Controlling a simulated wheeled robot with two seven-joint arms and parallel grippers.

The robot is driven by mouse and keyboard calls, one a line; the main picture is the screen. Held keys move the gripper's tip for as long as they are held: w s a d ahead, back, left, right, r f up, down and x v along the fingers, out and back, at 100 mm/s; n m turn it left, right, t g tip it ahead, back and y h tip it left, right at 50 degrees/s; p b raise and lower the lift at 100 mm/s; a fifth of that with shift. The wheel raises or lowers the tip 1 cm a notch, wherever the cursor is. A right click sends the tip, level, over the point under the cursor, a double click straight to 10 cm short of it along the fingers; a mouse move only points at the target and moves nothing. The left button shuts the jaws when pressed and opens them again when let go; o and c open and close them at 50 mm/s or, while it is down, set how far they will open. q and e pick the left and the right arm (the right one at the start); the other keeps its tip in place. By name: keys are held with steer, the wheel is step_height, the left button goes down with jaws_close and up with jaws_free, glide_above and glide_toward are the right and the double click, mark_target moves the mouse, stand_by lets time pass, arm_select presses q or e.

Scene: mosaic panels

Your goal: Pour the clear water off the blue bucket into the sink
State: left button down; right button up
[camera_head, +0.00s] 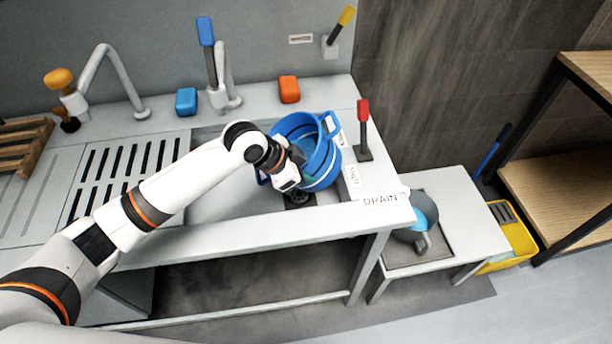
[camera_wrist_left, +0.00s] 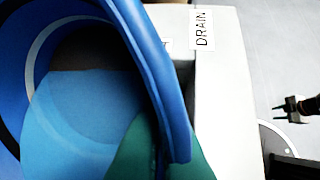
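The blue bucket (camera_head: 325,160) is held tilted over the sink (camera_head: 225,203), near its right end. A dark drain (camera_head: 300,199) shows below it. My left gripper (camera_head: 296,180) is at the bucket's near side. In the left wrist view, its green fingertips (camera_wrist_left: 165,150) lie on both sides of the bucket's rim (camera_wrist_left: 160,70), shut on it. Light blue water (camera_wrist_left: 85,110) shows inside the bucket (camera_wrist_left: 40,60). No stream of water is visible. My right gripper (camera_wrist_left: 290,108) shows small at the right of the left wrist view, with its fingers apart and nothing between them.
A "DRAIN" label (camera_head: 381,200) is on the sink unit's right edge. A red-handled tool (camera_head: 363,125) stands right of the bucket. Faucets (camera_head: 222,85), a blue block (camera_head: 186,101) and an orange block (camera_head: 289,89) are behind. A grey pot (camera_head: 418,222) stands on a lower table at right.

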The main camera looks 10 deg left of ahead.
arm_select(q)
steer(key=shift+a+r, duration=0.1)
steer(key=shift+r, duration=0.1)
steer(key=shift+s+a+f+t+h+b, duration=0.15)
steer(key=shift+a+t+h+b, duration=0.3)
steer(key=shift+h+b, duration=0.55)
steer(key=shift+a+r+h, duration=0.1)
steer(key=shift+r+h, duration=0.15)
steer(key=shift+h, duration=0.05)
steer(key=shift+s+a+r+b, duration=0.1)
steer(key=shift+r+b, duration=0.1)
steer(key=shift+b, duration=0.35)
steer(key=shift+a+r+t+h+b, duration=0.1)
steer(key=shift+r+t+h+b, duration=0.2)
steer(key=shift+h, duration=0.2)
steer(key=shift+s+a+r+t+h+b, duration=0.2)
steer(key=shift+h+b, duration=0.25)
steer(key=shift+b, duration=0.4)
steer(key=shift+s+a+r+t+h+b, duration=0.1)
steer(key=shift+a+r+t+h+b, duration=0.3)
steer(key=shift+b, duration=0.4)
stand_by(2.1)
